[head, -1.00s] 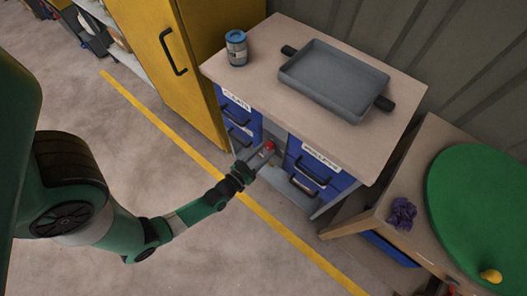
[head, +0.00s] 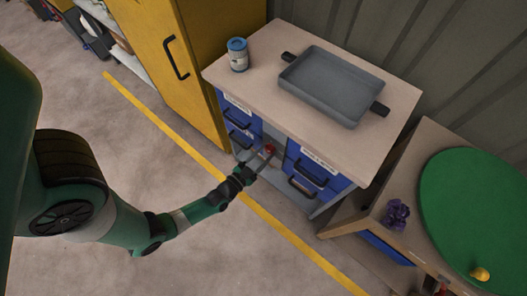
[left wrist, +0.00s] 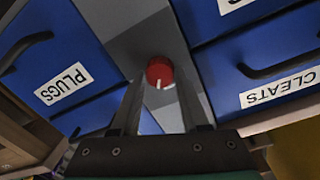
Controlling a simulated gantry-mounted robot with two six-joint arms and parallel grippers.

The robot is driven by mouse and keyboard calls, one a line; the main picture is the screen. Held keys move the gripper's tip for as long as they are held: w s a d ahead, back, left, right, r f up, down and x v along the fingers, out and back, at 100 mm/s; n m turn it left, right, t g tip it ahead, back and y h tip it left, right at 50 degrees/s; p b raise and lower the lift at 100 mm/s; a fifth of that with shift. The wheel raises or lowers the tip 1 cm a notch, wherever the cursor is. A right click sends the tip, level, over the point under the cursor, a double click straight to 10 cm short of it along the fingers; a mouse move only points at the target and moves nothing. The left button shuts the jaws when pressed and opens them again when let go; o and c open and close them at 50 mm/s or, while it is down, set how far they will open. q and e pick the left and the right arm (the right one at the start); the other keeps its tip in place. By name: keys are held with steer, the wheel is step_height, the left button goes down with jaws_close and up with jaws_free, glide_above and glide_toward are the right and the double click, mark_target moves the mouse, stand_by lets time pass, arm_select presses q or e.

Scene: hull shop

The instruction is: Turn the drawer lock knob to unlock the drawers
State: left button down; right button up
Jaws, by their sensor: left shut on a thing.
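The red lock knob (head: 270,149) is on the grey upright panel (head: 270,161) between the two columns of blue drawers. In the left wrist view the knob (left wrist: 160,72) is round, with a white mark at its lower edge. My left gripper (head: 265,156) reaches the knob from the front. In the left wrist view its two fingers (left wrist: 158,90) stand one on each side of the knob and are shut on it. The blue drawers on the left (head: 240,127) and right (head: 312,172) look closed. My right gripper is not in view.
A grey tray (head: 335,88) with black handles and a blue-lidded can (head: 237,55) stand on the cabinet top. A yellow cabinet (head: 165,62) is at the left. A bench with a round green mat (head: 478,215) and a purple object (head: 397,213) is at the right.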

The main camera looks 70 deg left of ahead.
arm_select(q)
steer(key=m+p, duration=0.2)
steer(key=m, duration=0.4)
steer(key=shift+r, duration=0.1)
steer(key=m+p, duration=0.1)
steer(key=m, duration=0.4)
steer(key=shift+g, duration=0.3)
steer(key=shift+c, duration=2)
jaws_free()
steer(key=shift+d+p, duration=0.1)
steer(key=shift+p, duration=0.2)
